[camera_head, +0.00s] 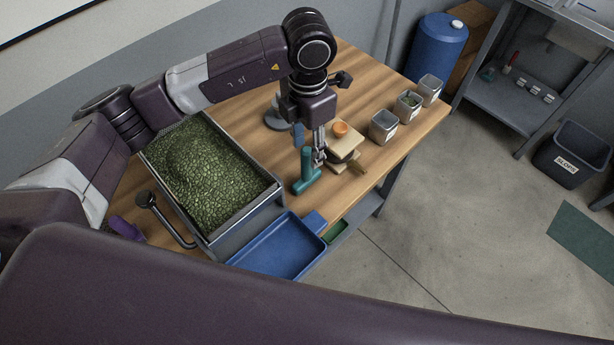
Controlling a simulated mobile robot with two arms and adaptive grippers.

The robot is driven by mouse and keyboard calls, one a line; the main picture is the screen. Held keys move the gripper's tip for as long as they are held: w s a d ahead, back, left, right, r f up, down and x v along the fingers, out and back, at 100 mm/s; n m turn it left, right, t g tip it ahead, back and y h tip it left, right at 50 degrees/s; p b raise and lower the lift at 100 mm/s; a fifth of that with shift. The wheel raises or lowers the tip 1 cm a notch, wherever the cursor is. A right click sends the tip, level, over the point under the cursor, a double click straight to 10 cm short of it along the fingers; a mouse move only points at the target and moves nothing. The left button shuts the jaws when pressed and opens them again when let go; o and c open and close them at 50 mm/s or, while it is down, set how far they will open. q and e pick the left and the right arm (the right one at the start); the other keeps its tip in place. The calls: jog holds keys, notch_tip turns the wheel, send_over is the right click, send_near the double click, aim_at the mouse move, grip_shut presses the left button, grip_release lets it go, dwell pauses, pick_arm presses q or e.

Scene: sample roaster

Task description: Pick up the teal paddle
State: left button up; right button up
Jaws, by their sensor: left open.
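The teal paddle (306,171) stands on the wooden table, with its handle up and a wider foot at the bottom. My left gripper (319,155) hangs from above, just right of the paddle's handle. It is open, and its fingers point down. I cannot tell whether a finger touches the paddle. My right gripper does not show.
A tray of green beans (209,174) stands left of the paddle, and a blue tray (277,250) lies in front. A wooden block stack (345,138) with an orange cup (340,129) is close behind the gripper. Square containers (384,126) line the table's right side.

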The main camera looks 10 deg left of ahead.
aim_at(306, 166)
pick_arm(q)
jog(key=shift+w+f, duration=0.1)
jog(key=shift+f, duration=0.55)
jog(key=shift+f+p, duration=0.45)
jog(key=shift+f, duration=0.05)
notch_tip(306, 166, down, 5)
jog(key=p, duration=0.2)
jog(key=shift+a+f+p, duration=0.1)
jog(key=shift+a+p, duration=0.05)
jog(key=shift+p, duration=0.2)
jog(key=shift+f, duration=0.3)
grip_shut()
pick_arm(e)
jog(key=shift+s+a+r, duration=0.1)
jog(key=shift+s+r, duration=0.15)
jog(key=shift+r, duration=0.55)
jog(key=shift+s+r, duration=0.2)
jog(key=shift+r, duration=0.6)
